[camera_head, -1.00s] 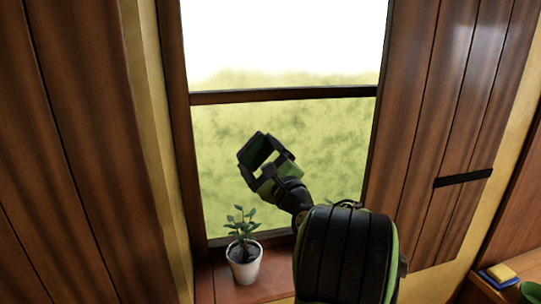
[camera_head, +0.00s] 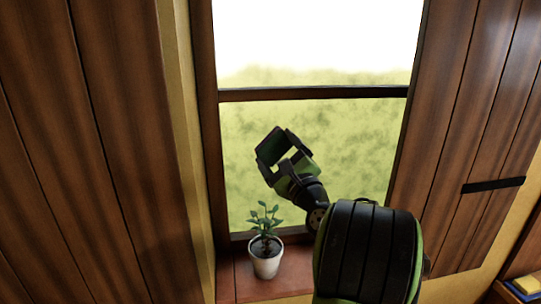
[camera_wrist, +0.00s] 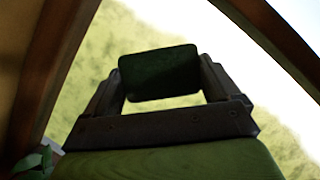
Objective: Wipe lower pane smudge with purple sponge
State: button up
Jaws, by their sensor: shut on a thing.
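My gripper (camera_head: 276,150) is shut on a dark block with a dark green face, which I take for the sponge (camera_head: 268,146). No purple shows on it. The wrist view shows the block (camera_wrist: 160,74) gripped between both fingers. The gripper is in front of the lower pane (camera_head: 345,135), left of its middle. I cannot tell whether the block touches the glass. The pane shows mottled darker green patches; I cannot tell smudge from the scene outside.
A potted plant (camera_head: 265,258) stands on the wooden sill (camera_head: 290,283) below my gripper. A dark crossbar (camera_head: 315,94) divides the window. Wood panels flank it on both sides. A yellow and blue sponge (camera_head: 526,284) lies at the lower right.

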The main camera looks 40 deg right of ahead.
jog(key=shift+s+d, duration=0.9)
jog(key=shift+d, duration=0.4)
jog(key=shift+s+d, duration=0.85)
jog(key=shift+d, duration=0.5)
jog(key=shift+s+d, duration=0.9)
jog(key=shift+d, duration=0.4)
jog(key=shift+w+a+p, duration=0.25)
jog(key=shift+w+a, duration=0.85)
jog(key=shift+a, duration=0.5)
jog(key=shift+w+a+p, duration=0.25)
jog(key=shift+w+a, duration=0.8)
jog(key=shift+a, duration=0.55)
jog(key=shift+w+a+p, duration=0.25)
jog(key=shift+w+a, duration=0.85)
jog(key=shift+a, duration=0.5)
jog(key=shift+s+f, duration=0.1)
jog(key=shift+s+a+b, duration=0.15)
jog(key=shift+s+b, duration=0.15)
jog(key=shift+b, duration=0.05)
jog(key=shift+s+a+b, duration=0.5)
jog(key=shift+s+a, duration=0.25)
jog(key=shift+s, duration=0.35)
jog(key=shift+s+a+b, duration=0.45)
jog(key=shift+s+a, duration=0.3)
jog(key=shift+s, duration=0.3)
